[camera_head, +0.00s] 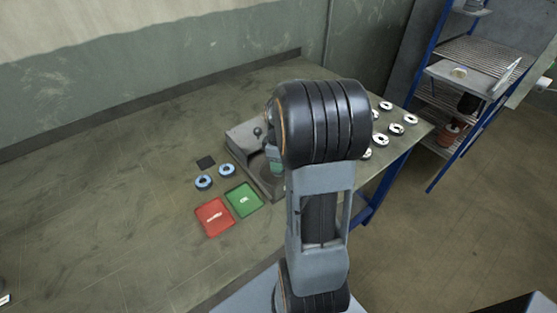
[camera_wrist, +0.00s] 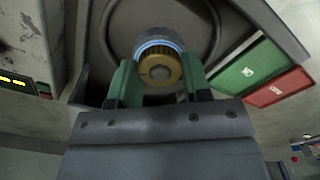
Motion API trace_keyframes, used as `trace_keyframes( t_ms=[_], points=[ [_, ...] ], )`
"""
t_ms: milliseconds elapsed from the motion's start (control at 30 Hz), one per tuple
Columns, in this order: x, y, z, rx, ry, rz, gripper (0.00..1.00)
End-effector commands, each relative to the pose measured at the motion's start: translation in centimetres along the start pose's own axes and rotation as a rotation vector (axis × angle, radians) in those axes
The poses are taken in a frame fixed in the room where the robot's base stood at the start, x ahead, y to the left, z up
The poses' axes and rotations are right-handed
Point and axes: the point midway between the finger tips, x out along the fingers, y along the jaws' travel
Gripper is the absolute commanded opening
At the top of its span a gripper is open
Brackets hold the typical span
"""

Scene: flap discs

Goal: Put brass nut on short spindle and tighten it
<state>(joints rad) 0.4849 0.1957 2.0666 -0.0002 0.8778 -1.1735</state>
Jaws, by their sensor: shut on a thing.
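In the wrist view my gripper (camera_wrist: 158,88) has its two green fingers shut on the brass nut (camera_wrist: 162,70), a round ribbed gold-coloured piece. A blue-rimmed disc (camera_wrist: 158,45) shows just beyond the nut, over a round recess in a grey fixture. The short spindle itself is hidden behind the nut, and I cannot tell whether the nut is threaded on it. In the head view the grey fixture (camera_head: 243,138) stands on the table, and my arm hides the nut and most of my gripper.
A green mat (camera_head: 243,200) and a red mat (camera_head: 214,216) lie left of the fixture. Two blue-ringed discs (camera_head: 204,182) and a small black square (camera_head: 206,162) lie near them. Several white-ringed discs (camera_head: 396,129) lie at the table's right end.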

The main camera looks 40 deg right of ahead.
Motion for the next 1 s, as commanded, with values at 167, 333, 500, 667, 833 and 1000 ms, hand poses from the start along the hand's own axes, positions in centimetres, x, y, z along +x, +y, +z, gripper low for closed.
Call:
trace_keyframes(
  t_ms=[167, 333, 500, 667, 833, 1000],
  points=[
    [0.14, -0.07, 0.03, 0.176, -0.001, -0.003, 0.17],
    [0.18, -0.08, 0.03, 0.227, -0.002, -0.003, 0.17],
    [0.21, -0.09, 0.04, 0.225, -0.002, -0.004, 0.45],
    [0.16, -0.07, 0.03, 0.224, -0.002, -0.003, 0.6],
    [0.12, -0.05, 0.03, 0.224, -0.001, -0.002, 0.74],
    [0.1, -0.04, 0.03, 0.223, -0.001, -0.002, 0.74]
  ],
)
